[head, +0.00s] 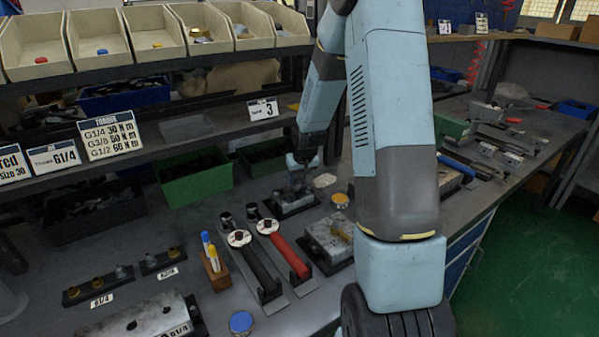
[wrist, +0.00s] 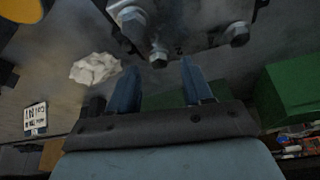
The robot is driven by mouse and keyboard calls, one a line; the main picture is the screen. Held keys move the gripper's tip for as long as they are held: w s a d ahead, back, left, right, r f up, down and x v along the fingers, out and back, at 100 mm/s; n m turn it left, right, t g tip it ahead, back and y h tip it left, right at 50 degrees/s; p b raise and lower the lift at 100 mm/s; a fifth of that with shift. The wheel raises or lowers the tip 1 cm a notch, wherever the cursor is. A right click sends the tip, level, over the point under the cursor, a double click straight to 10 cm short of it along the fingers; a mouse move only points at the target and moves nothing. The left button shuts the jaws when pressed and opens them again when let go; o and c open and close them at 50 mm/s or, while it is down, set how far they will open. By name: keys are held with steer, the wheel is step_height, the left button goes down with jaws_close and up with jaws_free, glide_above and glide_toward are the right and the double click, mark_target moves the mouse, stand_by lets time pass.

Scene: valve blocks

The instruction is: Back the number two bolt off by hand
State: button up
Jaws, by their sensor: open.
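My gripper (wrist: 160,68) is open and empty in the wrist view, with one blue-grey finger on each side. The dark valve block (wrist: 195,14) is at the top of that view, just past the fingertips. A hex bolt (wrist: 158,56) sits between and slightly beyond the fingertips, with a faint 2 marked to its right. Two more bolts show, one at left (wrist: 132,18) and one at right (wrist: 238,34).
A white crumpled rag (wrist: 95,68) lies left of the block. A green bin (head: 193,178) stands behind it on the bench. Two torque wrenches, black (head: 258,265) and red (head: 288,250), lie in front. Another metal block (head: 325,235) stands nearby, right of the wrenches.

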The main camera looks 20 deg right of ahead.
steer(key=shift+w+f, duration=0.2)
steer(key=shift+f, duration=0.3)
steer(key=shift+c, duration=0.3)
jaws_close()
steer(key=shift+d+n+y, duration=0.15)
steer(key=shift+n+y, duration=0.75)
steer(key=shift+n, duration=1.4)
